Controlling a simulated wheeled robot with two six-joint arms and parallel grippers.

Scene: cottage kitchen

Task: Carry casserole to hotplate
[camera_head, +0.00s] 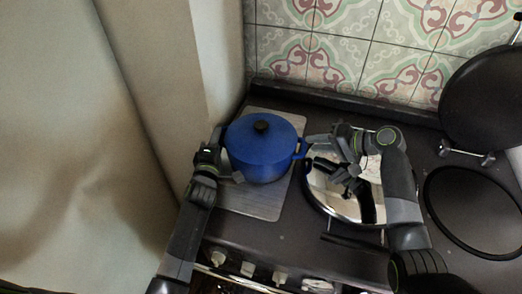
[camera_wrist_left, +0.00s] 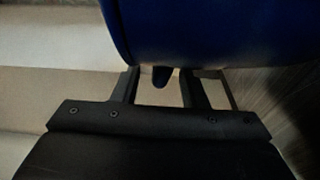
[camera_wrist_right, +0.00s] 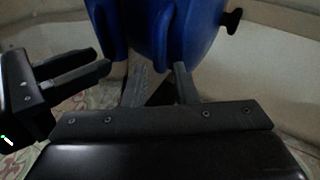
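The blue casserole (camera_head: 258,165), with its lid and black knob, stands upright on a grey metal plate (camera_head: 262,208) at the left of the range. The black round hotplate (camera_head: 478,212) is at the far right, bare, with its dark round lid (camera_head: 485,95) raised behind it. My left gripper (camera_head: 226,163) is at the casserole's left side. In the left wrist view its fingers (camera_wrist_left: 160,88) are apart, with a small blue handle tip between them. My right gripper (camera_head: 309,141) is at the right handle; its fingers (camera_wrist_right: 162,78) are apart, close to the blue handle.
A closed, shiny round lid (camera_head: 340,195) lies between the casserole and the hotplate and mirrors my right arm. A tiled wall (camera_head: 350,40) closes the back. A pale wall (camera_head: 215,60) stands close on the left. Knobs (camera_head: 248,268) line the front.

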